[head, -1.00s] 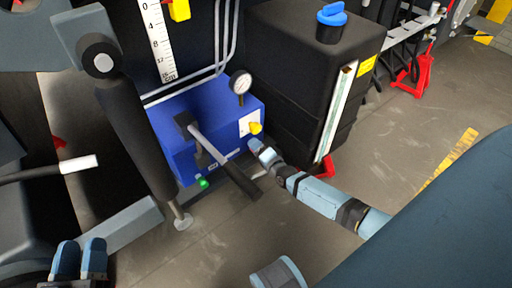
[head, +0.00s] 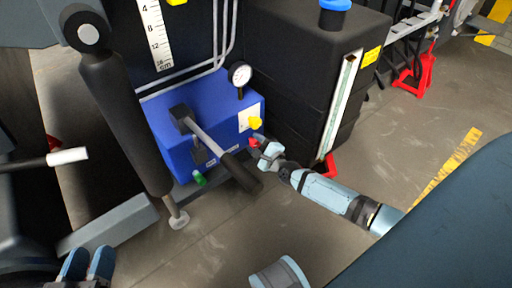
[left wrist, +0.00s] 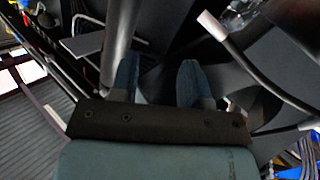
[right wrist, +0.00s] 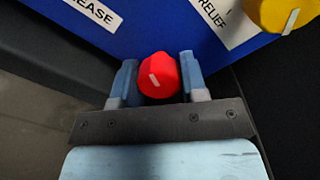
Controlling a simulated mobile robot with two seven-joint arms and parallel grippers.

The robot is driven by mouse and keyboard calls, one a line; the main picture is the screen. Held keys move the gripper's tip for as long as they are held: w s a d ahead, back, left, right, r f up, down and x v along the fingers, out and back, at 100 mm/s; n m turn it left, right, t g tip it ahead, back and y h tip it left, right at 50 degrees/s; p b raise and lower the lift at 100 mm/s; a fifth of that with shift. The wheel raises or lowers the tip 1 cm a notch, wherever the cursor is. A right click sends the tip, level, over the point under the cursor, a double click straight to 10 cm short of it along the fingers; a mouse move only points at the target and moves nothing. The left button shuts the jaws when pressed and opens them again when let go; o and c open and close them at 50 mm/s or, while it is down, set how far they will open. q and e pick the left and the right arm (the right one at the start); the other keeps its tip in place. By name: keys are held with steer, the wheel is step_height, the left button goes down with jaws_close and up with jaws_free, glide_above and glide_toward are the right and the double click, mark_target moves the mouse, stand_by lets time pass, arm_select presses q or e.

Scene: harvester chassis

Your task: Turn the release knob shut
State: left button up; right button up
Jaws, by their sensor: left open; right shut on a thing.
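The red release knob (right wrist: 158,75) sits on the blue unit, near a label ending in "EASE", in the right wrist view. It bears a white pointer mark. My right gripper (right wrist: 160,84) is shut on it, one finger on each side. In the head view the red knob (head: 255,140) shows at the unit's lower right corner, with my right gripper (head: 262,148) against it. My left gripper (head: 87,264) is open and empty at the lower left, away from the unit; its spread fingers also show in the left wrist view (left wrist: 158,80).
A yellow knob (head: 256,123) sits just above the red one on the blue unit (head: 178,150). A pump lever (head: 215,143) juts out in front, with a green part (head: 199,179) below. A black tank (head: 300,85) stands close on the right.

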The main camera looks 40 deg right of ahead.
steer(key=shift+f+m+b, duration=0.25)
steer(key=shift+m+b, duration=0.4)
steer(key=shift+m, duration=0.25)
steer(key=m+b, duration=0.2)
steer(key=shift+m, duration=0.3)
steer(key=m+b, duration=0.1)
steer(key=m, duration=0.1)
steer(key=shift+m+b, duration=0.35)
steer(key=shift+m, duration=0.05)
steer(key=m+b, duration=0.1)
steer(key=m, duration=0.1)
steer(key=shift+r+m, duration=0.15)
steer(key=shift+m, duration=0.45)
arm_select(q)
steer(key=m, duration=0.1)
steer(key=w+a+f+m, duration=0.1)
steer(key=w+m+t, duration=0.1)
steer(key=shift+w+a+f+m+h, duration=0.15)
steer(key=shift+w+a+m+h, duration=0.1)
steer(key=shift+m+h, duration=0.05)
arm_select(e)
steer(key=shift+a+m, duration=0.1)
steer(key=shift+m, duration=0.9)
